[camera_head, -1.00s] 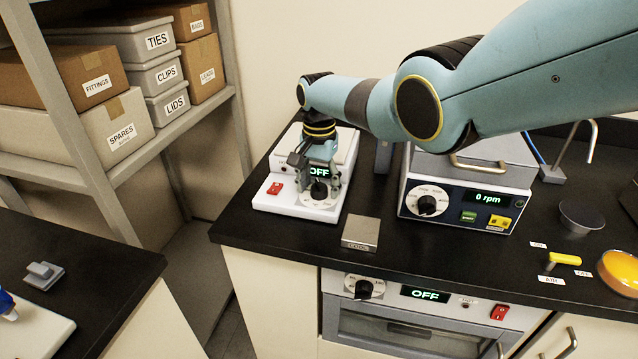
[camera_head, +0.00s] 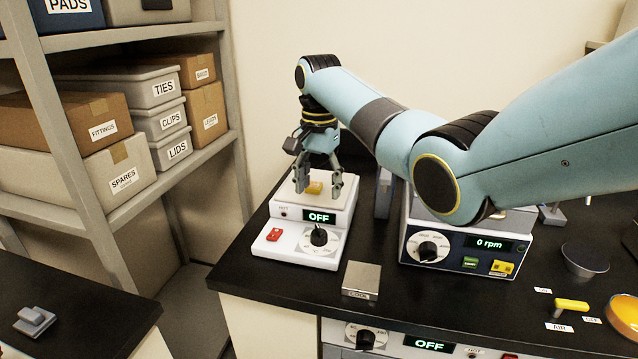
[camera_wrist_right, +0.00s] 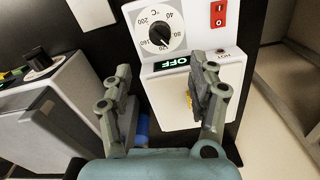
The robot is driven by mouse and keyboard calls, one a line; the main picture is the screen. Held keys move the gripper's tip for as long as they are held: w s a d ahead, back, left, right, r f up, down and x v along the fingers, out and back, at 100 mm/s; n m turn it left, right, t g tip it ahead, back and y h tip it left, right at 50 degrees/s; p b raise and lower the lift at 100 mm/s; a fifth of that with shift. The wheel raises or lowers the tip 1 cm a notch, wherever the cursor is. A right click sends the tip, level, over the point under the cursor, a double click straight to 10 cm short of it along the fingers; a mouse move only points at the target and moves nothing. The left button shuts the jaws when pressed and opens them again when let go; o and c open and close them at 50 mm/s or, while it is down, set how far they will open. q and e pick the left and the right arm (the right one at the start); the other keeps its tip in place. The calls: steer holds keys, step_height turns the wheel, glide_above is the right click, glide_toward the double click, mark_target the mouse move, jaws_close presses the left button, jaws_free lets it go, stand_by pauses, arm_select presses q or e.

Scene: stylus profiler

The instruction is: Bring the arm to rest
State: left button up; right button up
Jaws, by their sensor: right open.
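My right arm (camera_head: 360,110) reaches in from the right in the head view, above the counter. Its gripper (camera_head: 318,190) is open and points down over the plate of a small white hotplate (camera_head: 305,245), whose display reads OFF. A small yellow-orange piece (camera_head: 315,187) shows between the fingers, seemingly on the plate; I see no grip on it. In the right wrist view the fingers (camera_wrist_right: 160,100) are spread apart, with the hotplate's dial (camera_wrist_right: 160,33) and red switch (camera_wrist_right: 219,13) beyond them. My left gripper is not in view.
A metal COOL block (camera_head: 361,279) lies in front of the hotplate. A 0 rpm device (camera_head: 465,245) stands right of it under my arm. A yellow-handled item (camera_head: 571,305) and an orange dish (camera_head: 625,312) lie at right. Shelves with boxes (camera_head: 110,180) stand at left.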

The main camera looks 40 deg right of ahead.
stand_by(0.4)
